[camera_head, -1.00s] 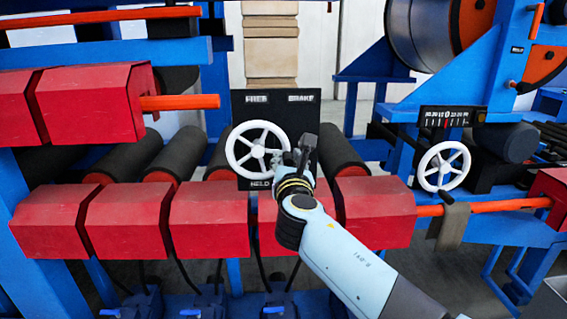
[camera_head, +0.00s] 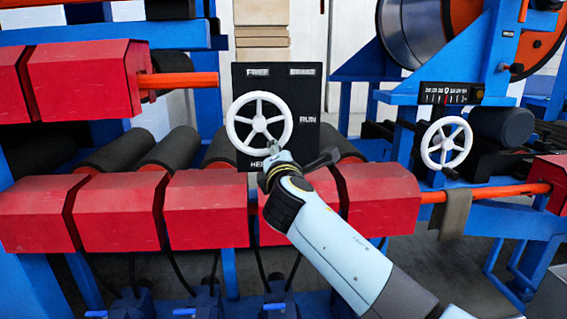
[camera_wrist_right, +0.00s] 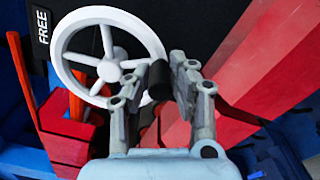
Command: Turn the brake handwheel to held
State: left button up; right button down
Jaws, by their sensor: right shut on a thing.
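The brake handwheel (camera_head: 259,122) is a white spoked wheel on a black panel (camera_head: 307,90) marked FREE, BRAKE, RUN and HELD. My right gripper (camera_head: 275,153) is at the wheel's lower right rim, partly hiding the HELD label. A dark piece sits between the fingers; the exact contact is hard to see. My left gripper is not in view.
A second white handwheel (camera_head: 446,143) stands at the right below a dial scale (camera_head: 451,93). Red housings (camera_head: 206,208) run in a row below the panel, close under my right arm. Black rollers (camera_head: 170,150) lie behind them.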

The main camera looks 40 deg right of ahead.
jog(key=shift+w+a+f+m+b, duration=0.3)
jog(key=shift+a+m+b, duration=0.25)
jog(key=shift+m+b, duration=0.55)
jog(key=shift+w+a+f+m+b, duration=0.35)
jog(key=shift+a+m+b, duration=0.15)
jog(key=shift+m+b, duration=0.6)
jog(key=shift+w+a+f+m+b, duration=0.3)
jog(key=shift+a+m+b, duration=0.4)
jog(key=shift+m, duration=0.6)
jog(key=shift+d, duration=0.1)
